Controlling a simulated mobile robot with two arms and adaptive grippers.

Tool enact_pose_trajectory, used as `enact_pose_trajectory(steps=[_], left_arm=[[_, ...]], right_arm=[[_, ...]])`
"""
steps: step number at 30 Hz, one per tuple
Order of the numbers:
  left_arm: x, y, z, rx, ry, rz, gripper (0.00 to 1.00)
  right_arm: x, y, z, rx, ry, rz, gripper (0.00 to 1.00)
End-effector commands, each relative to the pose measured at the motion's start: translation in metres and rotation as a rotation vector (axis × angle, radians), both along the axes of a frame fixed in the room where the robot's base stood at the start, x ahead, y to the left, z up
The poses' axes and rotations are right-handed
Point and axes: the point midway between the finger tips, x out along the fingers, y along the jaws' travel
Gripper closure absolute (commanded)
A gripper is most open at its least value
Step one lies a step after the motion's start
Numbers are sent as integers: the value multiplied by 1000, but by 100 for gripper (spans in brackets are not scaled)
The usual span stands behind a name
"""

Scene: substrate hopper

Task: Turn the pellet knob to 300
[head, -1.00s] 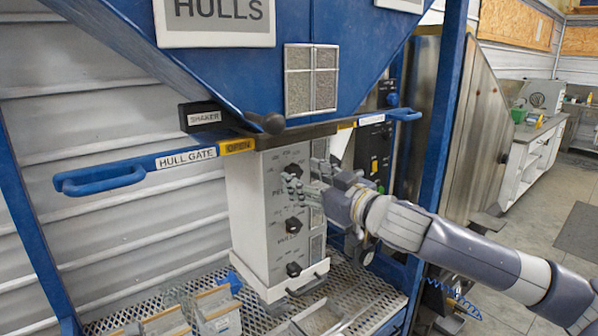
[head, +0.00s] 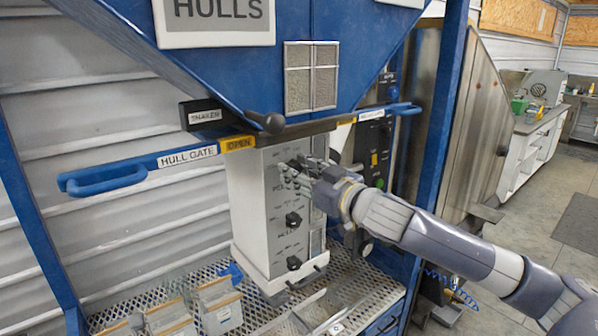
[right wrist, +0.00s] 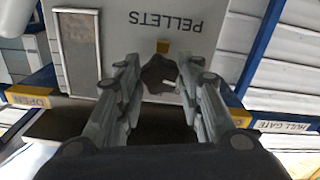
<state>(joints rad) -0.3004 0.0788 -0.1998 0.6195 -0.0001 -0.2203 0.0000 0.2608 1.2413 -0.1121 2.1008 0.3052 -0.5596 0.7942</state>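The pellet knob (right wrist: 158,74) is a dark round knob with a pale pointer mark on the light panel, under the word PELLETS in the right wrist view. My right gripper (right wrist: 155,82) is open, with one finger on each side of the knob. I cannot tell whether the fingers touch it. In the head view my right gripper (head: 291,173) is at the upper part of the white dosing box (head: 254,215) and hides most of that knob. The scale numbers around it are too small to read. My left gripper is not in view.
Two more black knobs, one in the middle (head: 293,220) and one low (head: 293,263), sit below on the same panel. The blue hull gate bar (head: 190,155) crosses just above the box. A mesh shelf (head: 365,285) with small containers lies below.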

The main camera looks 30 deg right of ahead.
Motion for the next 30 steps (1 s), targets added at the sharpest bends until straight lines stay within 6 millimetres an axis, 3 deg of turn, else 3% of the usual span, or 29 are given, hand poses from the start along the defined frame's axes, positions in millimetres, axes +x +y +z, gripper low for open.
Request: enact_pose_trajectory(steps=[14,30], left_arm=[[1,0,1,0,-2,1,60],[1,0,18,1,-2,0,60]], right_arm=[[0,0,0,73,6,-1,90],[0,-1,2,477,36,-2,90]])
